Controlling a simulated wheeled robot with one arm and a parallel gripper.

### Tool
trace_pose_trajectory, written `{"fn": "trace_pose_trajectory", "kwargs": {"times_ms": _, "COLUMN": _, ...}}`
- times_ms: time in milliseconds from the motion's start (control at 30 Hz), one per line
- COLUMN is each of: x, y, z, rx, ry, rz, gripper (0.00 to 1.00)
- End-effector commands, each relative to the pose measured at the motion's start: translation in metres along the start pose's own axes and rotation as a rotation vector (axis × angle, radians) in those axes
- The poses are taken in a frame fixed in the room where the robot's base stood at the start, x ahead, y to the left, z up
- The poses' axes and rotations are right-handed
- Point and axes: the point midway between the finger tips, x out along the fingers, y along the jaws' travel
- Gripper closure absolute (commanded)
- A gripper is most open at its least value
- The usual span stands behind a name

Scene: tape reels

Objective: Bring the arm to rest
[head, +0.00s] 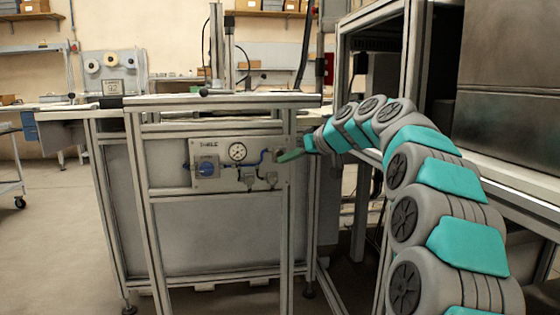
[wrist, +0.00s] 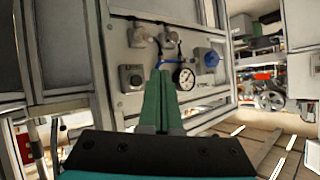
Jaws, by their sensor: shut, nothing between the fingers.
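My gripper (head: 283,156) is stretched out at the end of my arm, in front of a grey control panel (head: 208,172) on the machine's side. In the wrist view my gripper (wrist: 161,74) has its two green fingers together with nothing between them. The fingertips overlap the panel's lower fittings in that view; I cannot tell whether they touch. The round gauge (head: 237,151) and the blue knob (head: 207,167) are left of the gripper in the head view. The gauge also shows in the wrist view (wrist: 184,77), right of the fingers, with the blue knob (wrist: 211,58) beyond it.
A metal frame (head: 140,190) stands around the machine. A tall framed cabinet (head: 510,80) and its ledge are close to my arm on the right. Tape reels (head: 93,66) sit on a unit at the back left. Open floor (head: 50,250) lies at the left.

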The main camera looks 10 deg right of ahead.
Motion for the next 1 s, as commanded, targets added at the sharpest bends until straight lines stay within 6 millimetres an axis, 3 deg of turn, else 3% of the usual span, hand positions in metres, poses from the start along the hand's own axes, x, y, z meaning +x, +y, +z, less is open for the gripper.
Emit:
{"fn": "trace_pose_trajectory", "kwargs": {"times_ms": 200, "x": -0.011, "y": -0.008, "z": 0.008, "rx": -0.001, "ry": 0.001, "rz": 0.0, "gripper": 1.0}}
{"fn": "trace_pose_trajectory", "kwargs": {"times_ms": 500, "x": -0.011, "y": -0.009, "z": 0.008, "rx": 0.001, "ry": -0.003, "rz": -0.001, "gripper": 1.0}}
{"fn": "trace_pose_trajectory", "kwargs": {"times_ms": 633, "x": -0.01, "y": -0.024, "z": 0.019, "rx": 0.019, "ry": -0.043, "rz": -0.011, "gripper": 1.0}}
{"fn": "trace_pose_trajectory", "kwargs": {"times_ms": 767, "x": -0.013, "y": -0.057, "z": 0.048, "rx": 0.058, "ry": -0.137, "rz": -0.024, "gripper": 1.0}}
{"fn": "trace_pose_trajectory", "kwargs": {"times_ms": 1000, "x": -0.031, "y": -0.12, "z": 0.131, "rx": 0.146, "ry": -0.365, "rz": -0.013, "gripper": 1.0}}
